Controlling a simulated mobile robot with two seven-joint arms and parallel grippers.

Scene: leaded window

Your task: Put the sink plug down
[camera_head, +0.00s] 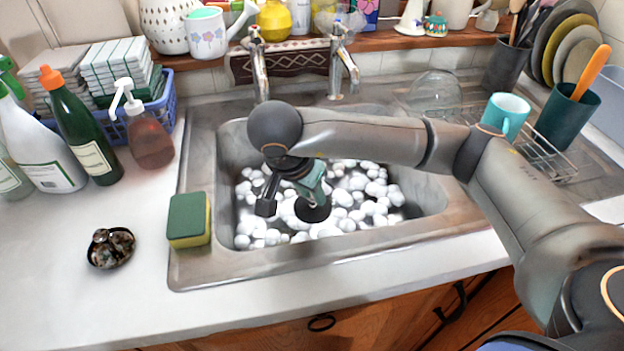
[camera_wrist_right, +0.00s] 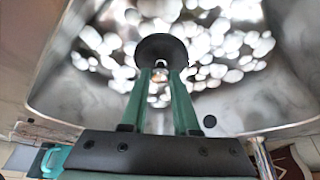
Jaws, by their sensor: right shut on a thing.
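The sink plug (camera_head: 313,210) is a round black disc over the foamy basin of the sink (camera_head: 290,268). It also shows in the wrist view as a dark disc (camera_wrist_right: 161,46) at the tips of the green fingers. My right gripper (camera_head: 308,193) reaches down into the basin and is shut on the plug. In the wrist view the right gripper (camera_wrist_right: 160,75) has its fingertips close together behind the disc. White foam lies around and below the plug. I cannot tell whether the plug touches the foam or the basin floor, and the drain is not visible. My left gripper is not in view.
A green and yellow sponge (camera_head: 189,220) stands on the sink's left rim. A small dark dish (camera_head: 110,248) lies on the counter. Bottles stand at the left. Taps (camera_head: 259,65) rise behind the basin. A drying rack (camera_head: 545,160) with cups is at the right.

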